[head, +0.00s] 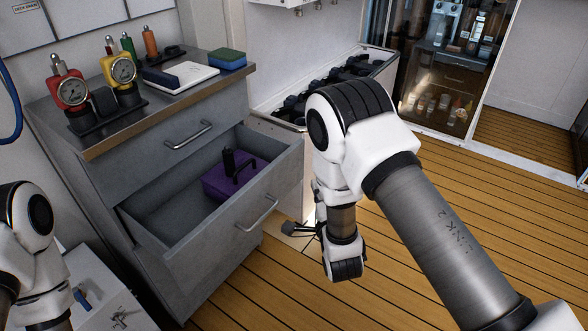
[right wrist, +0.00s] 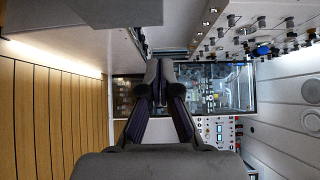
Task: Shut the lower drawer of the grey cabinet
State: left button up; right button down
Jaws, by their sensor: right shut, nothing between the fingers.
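The grey cabinet (head: 130,165) stands at the left in the head view. Its lower drawer (head: 278,178) is pulled open, with a bar handle (head: 257,213) on its front. A purple box (head: 212,184) with a black item on it sits inside. The upper drawer (head: 140,152) is shut. My right gripper (head: 291,230) is shut and empty, just right of the lower drawer's front, partly hidden by my arm. I cannot tell whether it touches the drawer. Its closed fingers also show in the right wrist view (right wrist: 159,70). My left gripper is out of the head view.
A white box (head: 95,290) stands low at the left. The wooden floor (head: 440,170) at right is clear.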

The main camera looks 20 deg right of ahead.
jog(key=b, duration=0.1)
send_near(295, 151)
jog(key=w+d, duration=0.2)
jog(key=d, duration=0.1)
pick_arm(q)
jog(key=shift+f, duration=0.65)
pick_arm(e)
jog(key=shift+w+a+r, duration=0.1)
jog(key=shift+w+a, duration=0.5)
jog(key=shift+w, duration=0.4)
jog(key=shift+w+a, duration=0.65)
jog(key=shift+w, duration=0.3)
